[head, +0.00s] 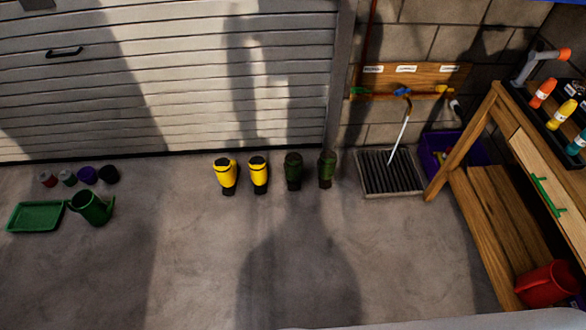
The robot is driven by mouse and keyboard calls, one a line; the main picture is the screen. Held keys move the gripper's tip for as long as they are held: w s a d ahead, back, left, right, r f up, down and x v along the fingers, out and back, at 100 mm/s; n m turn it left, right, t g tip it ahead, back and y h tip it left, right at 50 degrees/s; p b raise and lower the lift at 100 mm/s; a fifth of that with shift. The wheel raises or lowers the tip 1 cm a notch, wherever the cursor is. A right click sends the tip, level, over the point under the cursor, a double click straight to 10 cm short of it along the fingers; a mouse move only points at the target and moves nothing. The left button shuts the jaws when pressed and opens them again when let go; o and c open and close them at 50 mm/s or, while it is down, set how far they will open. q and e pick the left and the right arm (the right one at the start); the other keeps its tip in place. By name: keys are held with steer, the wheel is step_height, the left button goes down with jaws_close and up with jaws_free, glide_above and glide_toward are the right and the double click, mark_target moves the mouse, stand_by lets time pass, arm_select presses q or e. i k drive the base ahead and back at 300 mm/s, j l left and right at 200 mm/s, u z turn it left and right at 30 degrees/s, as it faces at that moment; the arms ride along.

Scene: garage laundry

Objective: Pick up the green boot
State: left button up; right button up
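Two dark green boots stand upright on the concrete floor near the foot of the garage door. The left green boot (293,171) stands in the middle of the view, a little apart from the right green boot (327,169). To their left stands a pair of yellow boots, the left yellow boot (226,176) and the right yellow boot (258,175). Neither of my grippers shows in the head view.
A floor grate (389,182) lies right of the boots. A wooden workbench (475,215) with bottles and a red can (546,284) fills the right. A green tray (36,217), watering can (91,207) and several small pots stand at left. The floor before the boots is clear.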

mark_target(293, 163)
steer(key=i+l+z, duration=0.15)
steer(key=l, duration=0.4)
steer(key=i+l+z, duration=0.2)
steer(key=i+l, duration=0.2)
steer(key=i+l+z, duration=0.15)
steer(key=i+l, duration=0.15)
steer(key=l, duration=0.25)
steer(key=i+j+u, duration=0.2)
steer(key=i+j, duration=0.05)
